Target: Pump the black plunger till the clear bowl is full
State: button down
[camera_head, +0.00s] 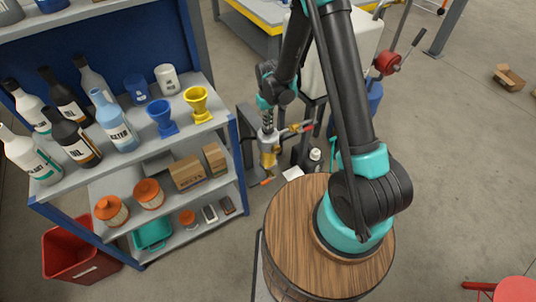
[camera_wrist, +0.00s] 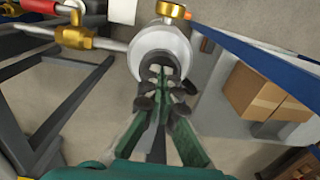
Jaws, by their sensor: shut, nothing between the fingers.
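My gripper (camera_head: 267,120) points down over the pump, its fingers together and empty. In the wrist view the dark fingertips (camera_wrist: 163,80) meet at the near edge of a pale round pump head (camera_wrist: 162,48). I cannot tell whether they touch it. The black plunger cannot be told apart from the dark fingers. In the head view the grey pump head (camera_head: 267,138) stands below my gripper, with a yellowish section (camera_head: 268,159) under it and an orange piece at the bottom. I cannot tell whether that section is the clear bowl or how full it is.
Brass valves with red handles (camera_head: 307,127) branch off right of the pump head. A blue-framed shelf (camera_head: 240,160) with bottles, funnels and boxes stands close on the left. A wooden round top (camera_head: 290,245) is in front. A grey post stands beside the pump.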

jog(key=shift+f, duration=0.95)
jog(key=shift+r, duration=1.85)
jog(key=shift+r, duration=3)
